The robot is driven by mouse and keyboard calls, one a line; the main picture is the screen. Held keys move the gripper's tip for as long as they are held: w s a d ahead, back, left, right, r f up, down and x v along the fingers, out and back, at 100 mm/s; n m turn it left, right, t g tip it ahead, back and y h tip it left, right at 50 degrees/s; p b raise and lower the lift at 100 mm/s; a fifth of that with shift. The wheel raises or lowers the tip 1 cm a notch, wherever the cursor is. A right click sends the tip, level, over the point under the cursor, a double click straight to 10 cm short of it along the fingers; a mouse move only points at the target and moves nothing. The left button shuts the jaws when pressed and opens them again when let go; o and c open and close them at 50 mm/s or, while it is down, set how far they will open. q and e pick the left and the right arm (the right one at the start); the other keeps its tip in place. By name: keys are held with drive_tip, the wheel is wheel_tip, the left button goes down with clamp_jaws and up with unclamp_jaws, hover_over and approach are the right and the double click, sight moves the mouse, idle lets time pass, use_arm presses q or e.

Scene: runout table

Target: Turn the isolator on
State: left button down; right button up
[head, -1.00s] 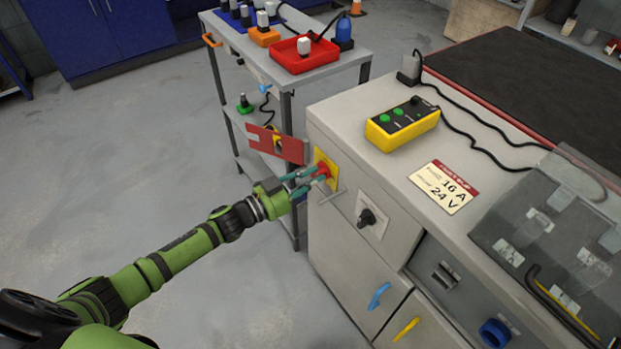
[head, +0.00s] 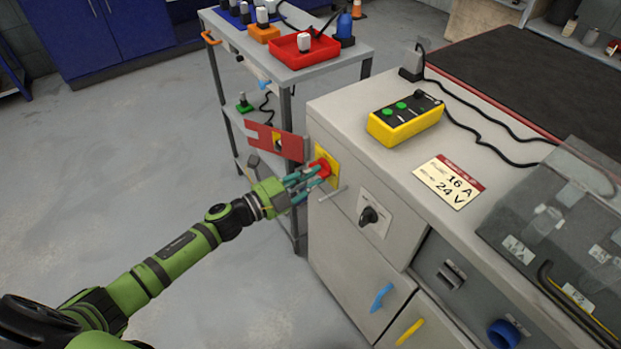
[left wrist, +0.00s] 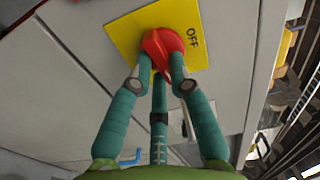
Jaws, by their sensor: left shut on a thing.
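The isolator is a red handle (left wrist: 163,46) on a yellow plate (left wrist: 122,35) on the side of the grey cabinet (head: 350,270). In the left wrist view the word OFF shows on the plate beside the handle. My left gripper (left wrist: 160,65) is shut on the red handle, its teal fingers around it and partly hiding it. In the head view the left gripper (head: 318,174) reaches the handle from the left, and a bit of the yellow plate (head: 331,165) shows behind the fingers. My right gripper is not in view.
An open red flap (head: 260,138) stands out left of the plate. Below the plate are a metal bar (head: 333,193) and a black rotary knob (head: 369,215). A yellow box with green buttons (head: 405,120) lies on the cabinet top. A grey trolley (head: 290,75) stands behind.

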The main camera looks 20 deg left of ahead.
use_arm(q)
drive_tip(key=shift+m, duration=0.7)
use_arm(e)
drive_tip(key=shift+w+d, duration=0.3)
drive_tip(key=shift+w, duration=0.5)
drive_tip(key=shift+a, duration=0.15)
use_arm(q)
drive_tip(key=c, duration=1.1)
unclamp_jaws()
drive_tip(key=shift+c, duration=0.2)
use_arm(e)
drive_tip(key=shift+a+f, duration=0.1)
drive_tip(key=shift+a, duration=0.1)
use_arm(q)
drive_tip(key=shift+a, duration=0.1)
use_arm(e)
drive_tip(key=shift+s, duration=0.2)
use_arm(q)
drive_tip(key=v, duration=1.2)
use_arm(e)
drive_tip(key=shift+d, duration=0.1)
